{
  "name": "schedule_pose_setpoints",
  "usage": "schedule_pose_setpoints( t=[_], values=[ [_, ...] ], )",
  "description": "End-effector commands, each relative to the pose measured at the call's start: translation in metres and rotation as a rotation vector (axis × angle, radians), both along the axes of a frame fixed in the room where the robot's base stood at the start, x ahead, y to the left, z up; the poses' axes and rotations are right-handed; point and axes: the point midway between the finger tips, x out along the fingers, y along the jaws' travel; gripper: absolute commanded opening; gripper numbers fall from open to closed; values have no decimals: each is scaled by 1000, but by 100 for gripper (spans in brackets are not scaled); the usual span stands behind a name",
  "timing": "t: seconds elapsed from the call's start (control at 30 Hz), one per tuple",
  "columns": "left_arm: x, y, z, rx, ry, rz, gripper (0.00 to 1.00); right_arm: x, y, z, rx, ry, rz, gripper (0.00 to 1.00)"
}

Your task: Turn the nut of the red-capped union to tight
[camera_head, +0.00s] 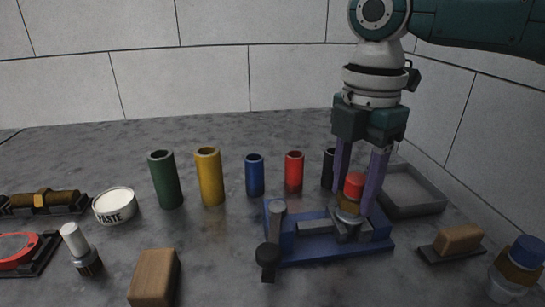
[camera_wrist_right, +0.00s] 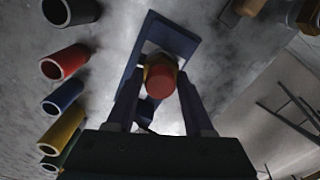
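The red-capped union (camera_head: 349,200) stands upright in a blue vise (camera_head: 325,248) with grey jaws. Its cap is red and its nut is brass-coloured. My right gripper (camera_head: 352,204) points down over it from above, with one purple finger on each side of the union. In the right wrist view the red cap (camera_wrist_right: 161,83) and the nut lie between the two dark fingertips (camera_wrist_right: 160,75). The fingertips are very close to the nut's sides; I cannot tell whether they touch it. My left gripper is not in view.
Green (camera_head: 165,180), yellow (camera_head: 209,178), blue (camera_head: 255,176), red (camera_head: 293,172) and black (camera_head: 328,168) tubes stand behind the vise. A grey tray (camera_head: 412,205) is at right. A blue-capped fitting (camera_head: 516,266), paste tin (camera_head: 115,206) and wooden block (camera_head: 154,278) lie around.

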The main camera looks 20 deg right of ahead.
Motion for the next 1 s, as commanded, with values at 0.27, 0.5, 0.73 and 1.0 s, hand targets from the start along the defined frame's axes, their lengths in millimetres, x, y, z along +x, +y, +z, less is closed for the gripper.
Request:
schedule_pose_setpoints(
  t=[0.27, 0.5, 0.73, 1.0],
  values=[
    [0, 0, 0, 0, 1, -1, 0, 0, 0, 0, 0, 1, 0, 16],
    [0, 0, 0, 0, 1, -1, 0, 0, 0, 0, 0, 2, -1, 0],
    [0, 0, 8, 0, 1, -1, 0, 0, 0, 3, 1, 1, -36, 0],
    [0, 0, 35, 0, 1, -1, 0, 0, 1, 6, 1, 3, -193, 0]
  ],
)
